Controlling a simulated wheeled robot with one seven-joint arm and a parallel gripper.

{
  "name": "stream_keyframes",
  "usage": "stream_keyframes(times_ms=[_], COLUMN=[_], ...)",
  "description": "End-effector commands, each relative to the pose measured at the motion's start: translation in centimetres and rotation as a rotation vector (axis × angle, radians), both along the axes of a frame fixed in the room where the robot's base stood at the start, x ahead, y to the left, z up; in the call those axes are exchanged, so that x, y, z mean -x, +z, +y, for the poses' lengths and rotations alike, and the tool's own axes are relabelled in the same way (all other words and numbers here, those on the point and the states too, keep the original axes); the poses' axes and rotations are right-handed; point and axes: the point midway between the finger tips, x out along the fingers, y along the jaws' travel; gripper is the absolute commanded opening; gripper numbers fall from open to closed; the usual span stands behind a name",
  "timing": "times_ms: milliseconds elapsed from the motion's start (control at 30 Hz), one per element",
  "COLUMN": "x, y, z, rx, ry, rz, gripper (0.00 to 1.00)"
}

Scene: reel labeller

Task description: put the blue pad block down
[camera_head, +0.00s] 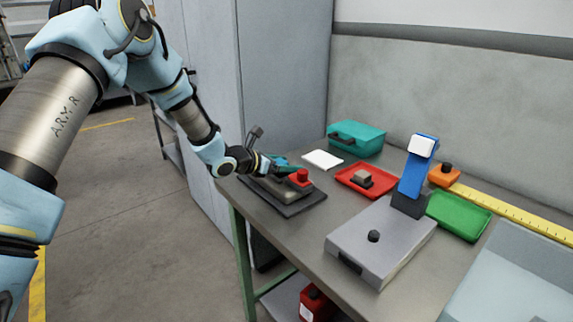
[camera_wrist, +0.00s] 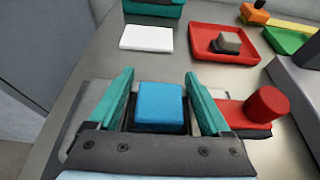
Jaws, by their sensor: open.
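The blue pad block (camera_wrist: 160,106) sits between the two teal fingers of my gripper (camera_wrist: 160,78) in the wrist view. My gripper is open, with a gap on each side of the block, and nothing is gripped. The block appears to rest on the grey fixture, though its underside is hidden. In the head view my gripper (camera_head: 283,166) is low over the fixture on a dark base plate (camera_head: 292,207), at the left end of the bench. The fixture has a red knob (camera_head: 302,175) on its right, also seen in the wrist view (camera_wrist: 267,104).
A white pad (camera_head: 322,159), a teal case (camera_head: 356,138) and a red tray (camera_head: 368,181) with a grey block stand behind. The grey machine (camera_head: 372,243) with a blue column, an orange piece (camera_head: 443,178) and a green tray (camera_head: 460,216) are right. A cabinet stands close on the left.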

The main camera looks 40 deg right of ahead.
Motion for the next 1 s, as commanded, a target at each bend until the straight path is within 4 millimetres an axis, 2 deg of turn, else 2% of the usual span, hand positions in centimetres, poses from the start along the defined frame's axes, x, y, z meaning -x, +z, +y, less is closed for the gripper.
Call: stream_keyframes(times_ms=[167, 267, 500, 700, 800, 1000], x=[0.0, -0.3, -0.5, -0.6, -0.7, -0.6], y=[0.6, 0.7, 2.6, 4.1, 4.5, 4.9], z=[0.0, 1.4, 6.2, 9.4, 10.4, 11.1], rx=[0.000, 0.001, 0.001, 0.001, 0.001, 0.000], ry=[0.000, 0.003, 0.003, 0.001, 0.002, 0.000], rz=[0.000, -0.001, -0.001, -0.003, -0.001, 0.000], gripper=[0.82, 0.82, 0.82, 0.82, 0.82, 0.82])
